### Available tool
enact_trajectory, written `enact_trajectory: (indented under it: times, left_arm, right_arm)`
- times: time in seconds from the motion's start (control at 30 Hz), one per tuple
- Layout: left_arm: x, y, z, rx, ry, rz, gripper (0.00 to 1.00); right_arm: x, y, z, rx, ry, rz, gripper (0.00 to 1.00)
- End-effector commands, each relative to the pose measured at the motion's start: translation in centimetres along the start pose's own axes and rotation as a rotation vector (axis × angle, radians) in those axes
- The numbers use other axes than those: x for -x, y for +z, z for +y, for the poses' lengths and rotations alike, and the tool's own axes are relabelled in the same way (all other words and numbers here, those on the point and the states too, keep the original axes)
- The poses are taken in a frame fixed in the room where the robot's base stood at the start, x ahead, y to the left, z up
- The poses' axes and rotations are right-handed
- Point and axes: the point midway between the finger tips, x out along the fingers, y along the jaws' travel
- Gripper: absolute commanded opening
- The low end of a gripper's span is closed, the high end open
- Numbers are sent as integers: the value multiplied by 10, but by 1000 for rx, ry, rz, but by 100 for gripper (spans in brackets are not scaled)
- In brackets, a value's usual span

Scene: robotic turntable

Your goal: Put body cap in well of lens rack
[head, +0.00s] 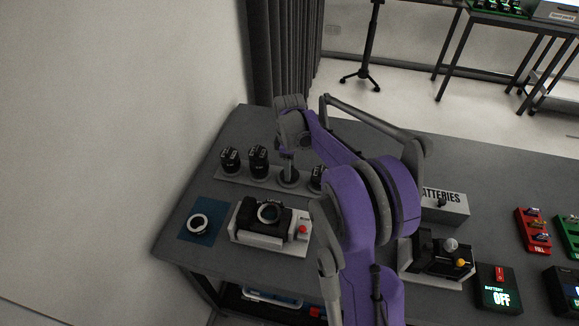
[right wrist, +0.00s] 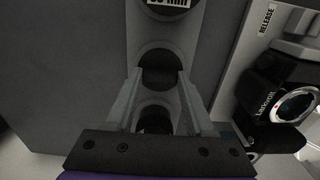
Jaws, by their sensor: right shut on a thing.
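The grey lens rack (head: 232,177) stands near the back left of the table; it also shows in the right wrist view (right wrist: 203,45). My right gripper (head: 288,172) points down at the rack, between the lenses. In the right wrist view its fingers (right wrist: 160,76) are shut on the dark round body cap (right wrist: 160,66). The cap lines up with a rack well; I cannot tell whether it is seated or just above. My left gripper is not in view.
Black lenses (head: 230,160) (head: 258,161) stand left of the gripper, and another (head: 318,178) to its right. A camera body (head: 262,215) on a white stand (head: 240,237) is in front. A ring-shaped part (head: 197,224) lies on a blue mat (head: 190,240). A batteries box (head: 445,207) is to the right.

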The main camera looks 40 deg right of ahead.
Motion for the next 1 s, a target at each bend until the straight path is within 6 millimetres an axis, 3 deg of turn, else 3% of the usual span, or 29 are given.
enact_trajectory:
  times: [0.43, 0.47, 0.63, 1.0]
  left_arm:
    - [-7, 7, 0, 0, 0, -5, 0]
    - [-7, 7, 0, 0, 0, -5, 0]
    - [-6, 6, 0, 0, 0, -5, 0]
    - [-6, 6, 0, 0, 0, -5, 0]
  right_arm:
    - [-12, 0, 0, 0, 0, 0, 2]
    - [-12, 0, 0, 0, 0, 0, 55]
    - [-11, 0, 0, 0, 0, 0, 86]
    - [-7, 0, 0, 0, 0, 0, 88]
